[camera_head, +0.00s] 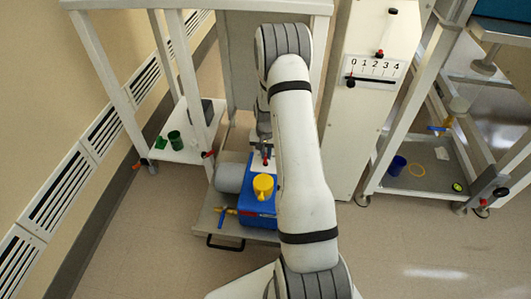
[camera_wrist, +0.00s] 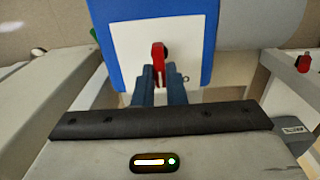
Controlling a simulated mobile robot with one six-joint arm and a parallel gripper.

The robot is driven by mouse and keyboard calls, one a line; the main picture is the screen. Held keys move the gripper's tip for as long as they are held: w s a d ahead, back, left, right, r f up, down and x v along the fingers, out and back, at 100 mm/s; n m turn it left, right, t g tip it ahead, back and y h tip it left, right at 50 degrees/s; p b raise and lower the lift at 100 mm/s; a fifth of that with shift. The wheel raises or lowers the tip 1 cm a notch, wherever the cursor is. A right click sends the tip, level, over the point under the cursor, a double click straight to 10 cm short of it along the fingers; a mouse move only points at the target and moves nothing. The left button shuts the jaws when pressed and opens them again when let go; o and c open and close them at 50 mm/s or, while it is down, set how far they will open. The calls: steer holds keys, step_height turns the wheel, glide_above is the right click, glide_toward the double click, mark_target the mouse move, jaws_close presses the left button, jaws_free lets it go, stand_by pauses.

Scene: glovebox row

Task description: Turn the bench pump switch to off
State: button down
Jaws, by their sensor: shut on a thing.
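The bench pump (camera_head: 262,203) is a blue box with a grey motor cylinder and a yellow cap, low on a tray at the picture's centre-left. Its red switch (camera_wrist: 158,56) sits on a white panel (camera_wrist: 190,30) of the blue housing in the wrist view. The red handle points roughly upright there, with a small round mark at its lower right. My gripper (camera_wrist: 158,80) has its two blue fingers on either side of the red handle and is shut on it. In the head view my arm covers much of the pump's right side.
The pump's tray (camera_head: 205,222) has a black front handle. A white shelf with a green cup (camera_head: 175,140) stands to the left. A white cabinet with a 0–4 scale (camera_head: 375,68) stands to the right. A blue cup (camera_head: 397,165) sits on a low shelf beyond.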

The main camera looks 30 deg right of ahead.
mark_target(266, 155)
steer(key=c, duration=1.5)
jaws_free()
steer(key=shift+r, duration=0.1)
step_height(266, 155, up, 8)
steer(key=p, duration=0.2)
steer(key=shift+f+p, duration=0.2)
steer(key=shift+p, duration=0.2)
steer(key=shift+r, duration=0.1)
